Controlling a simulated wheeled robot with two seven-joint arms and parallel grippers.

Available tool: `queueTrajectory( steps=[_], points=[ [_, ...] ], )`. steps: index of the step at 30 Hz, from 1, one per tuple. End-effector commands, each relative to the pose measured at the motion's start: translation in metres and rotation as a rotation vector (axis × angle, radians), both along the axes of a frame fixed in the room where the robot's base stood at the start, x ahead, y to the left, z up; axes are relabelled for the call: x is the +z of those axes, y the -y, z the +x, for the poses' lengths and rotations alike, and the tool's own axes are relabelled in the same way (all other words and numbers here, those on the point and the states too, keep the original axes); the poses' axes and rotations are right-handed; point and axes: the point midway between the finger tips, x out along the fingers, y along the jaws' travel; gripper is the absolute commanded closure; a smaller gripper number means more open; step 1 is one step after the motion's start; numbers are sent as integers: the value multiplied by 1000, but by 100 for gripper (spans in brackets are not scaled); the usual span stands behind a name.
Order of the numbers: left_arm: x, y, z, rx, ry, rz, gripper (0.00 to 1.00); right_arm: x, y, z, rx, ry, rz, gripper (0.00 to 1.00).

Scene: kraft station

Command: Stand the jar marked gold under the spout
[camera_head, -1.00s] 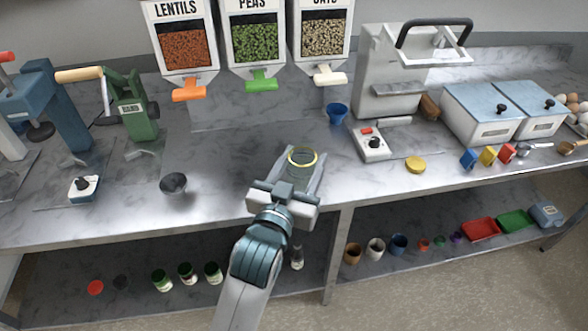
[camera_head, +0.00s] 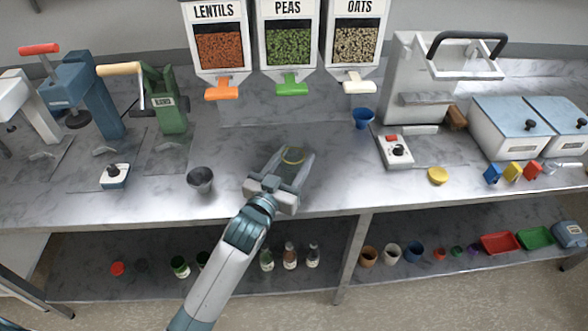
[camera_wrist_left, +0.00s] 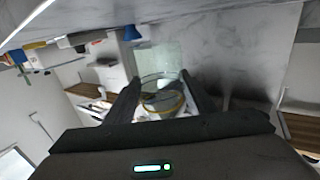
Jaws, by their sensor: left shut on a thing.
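My left gripper (camera_head: 290,160) is shut on a clear glass jar (camera_head: 294,155) with a gold ring at its rim. It holds the jar at the front-middle of the counter, in line with the green peas spout (camera_head: 292,84) but nearer to me. In the left wrist view the jar (camera_wrist_left: 161,101) sits between the two dark fingers. Its lower part is hidden, so I cannot tell whether it touches the counter. An orange spout (camera_head: 221,88) and a white spout (camera_head: 359,82) are under the lentils and oats bins. My right gripper is not in view.
A dark cup (camera_head: 200,179) stands left of the gripper. A blue cup (camera_head: 362,118), a white scale-like box (camera_head: 396,151) and a yellow disc (camera_head: 438,175) are to the right. Green (camera_head: 165,112) and blue presses (camera_head: 90,95) stand left. The counter below the spouts is clear.

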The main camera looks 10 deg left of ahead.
Motion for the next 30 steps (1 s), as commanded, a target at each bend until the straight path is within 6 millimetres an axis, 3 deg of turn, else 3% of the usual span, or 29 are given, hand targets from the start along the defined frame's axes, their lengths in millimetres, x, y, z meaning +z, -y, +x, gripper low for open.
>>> queueTrajectory(
  steps=[7, 15, 29, 30],
  points=[
    [-5, 0, 0, 1, 0, 0, 77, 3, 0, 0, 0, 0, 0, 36],
    [-36, 0, 0, 1, -1, 0, 77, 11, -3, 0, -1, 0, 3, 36],
    [-43, 0, -1, 0, 1, 0, 77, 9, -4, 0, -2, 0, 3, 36],
    [-43, 0, -1, 0, 0, 1, 43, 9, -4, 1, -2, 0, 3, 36]
  ],
)
